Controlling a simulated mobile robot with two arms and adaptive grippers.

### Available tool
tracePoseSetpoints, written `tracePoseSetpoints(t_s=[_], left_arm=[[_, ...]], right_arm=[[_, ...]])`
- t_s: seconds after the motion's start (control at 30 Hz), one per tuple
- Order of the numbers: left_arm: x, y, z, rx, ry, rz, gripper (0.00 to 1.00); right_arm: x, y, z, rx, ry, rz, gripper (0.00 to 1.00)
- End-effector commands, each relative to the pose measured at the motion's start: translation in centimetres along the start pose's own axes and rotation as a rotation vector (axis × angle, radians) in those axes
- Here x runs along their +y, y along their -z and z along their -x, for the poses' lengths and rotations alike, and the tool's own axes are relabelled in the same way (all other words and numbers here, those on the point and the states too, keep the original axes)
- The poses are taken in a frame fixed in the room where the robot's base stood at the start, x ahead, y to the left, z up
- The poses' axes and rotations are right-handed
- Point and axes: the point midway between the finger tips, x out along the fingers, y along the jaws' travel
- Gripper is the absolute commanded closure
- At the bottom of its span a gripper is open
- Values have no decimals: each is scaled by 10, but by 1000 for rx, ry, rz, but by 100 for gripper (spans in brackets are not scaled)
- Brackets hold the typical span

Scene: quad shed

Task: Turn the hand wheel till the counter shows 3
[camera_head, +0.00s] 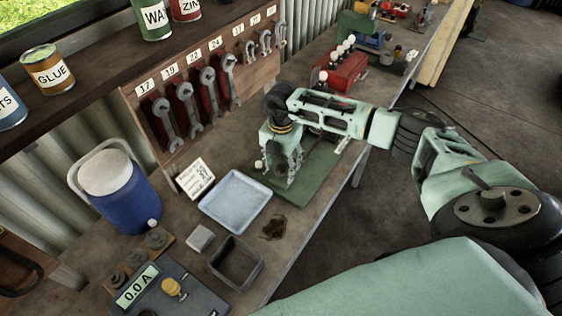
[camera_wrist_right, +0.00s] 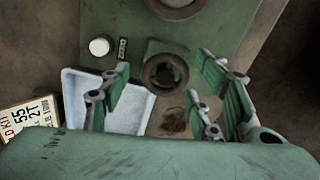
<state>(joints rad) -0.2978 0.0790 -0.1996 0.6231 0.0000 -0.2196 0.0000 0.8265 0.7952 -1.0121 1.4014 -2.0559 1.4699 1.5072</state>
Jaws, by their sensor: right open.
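My right gripper (camera_head: 283,165) points down over the base. Its fingers (camera_wrist_right: 163,88) are spread on both sides of the wheel, open and empty; contact cannot be told. My left gripper is not in view.
A white knob (camera_wrist_right: 99,46) stands beside the strip. A pale blue tray (camera_head: 236,200), a dark open box (camera_head: 236,262) and a blue jug (camera_head: 125,195) are on the bench. A wrench board (camera_head: 190,100) stands behind; a red box (camera_head: 343,70) is farther along.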

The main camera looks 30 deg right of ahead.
Motion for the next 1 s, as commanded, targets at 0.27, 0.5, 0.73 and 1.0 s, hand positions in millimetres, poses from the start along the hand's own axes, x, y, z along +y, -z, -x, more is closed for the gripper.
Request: tracePoseSetpoints(t_s=[0.27,0.5,0.73,1.0], left_arm=[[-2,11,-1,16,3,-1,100],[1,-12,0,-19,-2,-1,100],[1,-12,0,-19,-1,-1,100],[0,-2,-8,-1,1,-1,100]], right_arm=[[0,0,0,0,1,0,51],[0,0,0,0,0,0,72],[1,0,0,0,-2,1,86],[1,0,-1,-1,-3,55,86]])
